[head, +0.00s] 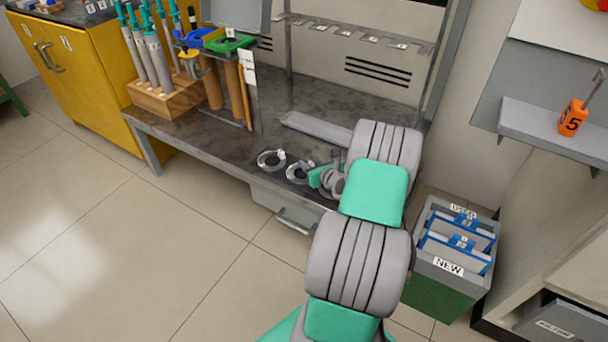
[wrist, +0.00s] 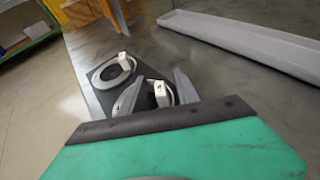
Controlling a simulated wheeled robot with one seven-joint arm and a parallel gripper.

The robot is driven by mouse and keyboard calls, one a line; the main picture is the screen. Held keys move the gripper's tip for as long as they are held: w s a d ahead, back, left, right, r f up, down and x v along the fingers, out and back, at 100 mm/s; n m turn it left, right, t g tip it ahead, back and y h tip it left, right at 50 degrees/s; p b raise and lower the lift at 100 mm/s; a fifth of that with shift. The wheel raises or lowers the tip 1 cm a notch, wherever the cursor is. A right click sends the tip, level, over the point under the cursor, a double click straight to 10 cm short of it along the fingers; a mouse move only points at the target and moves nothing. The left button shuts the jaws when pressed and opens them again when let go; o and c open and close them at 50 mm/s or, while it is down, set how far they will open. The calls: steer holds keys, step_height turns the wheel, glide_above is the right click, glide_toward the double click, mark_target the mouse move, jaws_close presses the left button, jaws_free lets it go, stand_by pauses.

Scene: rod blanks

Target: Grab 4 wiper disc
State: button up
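Two pale ring-shaped wiper discs with white tags lie on a dark plate at the bench's front edge. The farther disc (wrist: 103,77) shows in the wrist view and as the left disc (head: 264,163) in the head view. The nearer disc (wrist: 119,106) lies at my gripper (wrist: 160,93), its white tag between the two grey fingers. The fingers stand apart; contact with the tag cannot be told. The nearer disc also shows in the head view (head: 292,178), beside my gripper (head: 318,176). The tag numbers are too small to read surely.
A long grey tray (head: 316,129) lies behind on the bench (head: 205,135). A wooden block with several teal-topped rods (head: 165,98) stands at the left. A bin marked USED and NEW (head: 450,262) stands on the floor at right. The floor in front is clear.

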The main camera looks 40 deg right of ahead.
steer(key=shift+c, duration=0.4)
jaws_close()
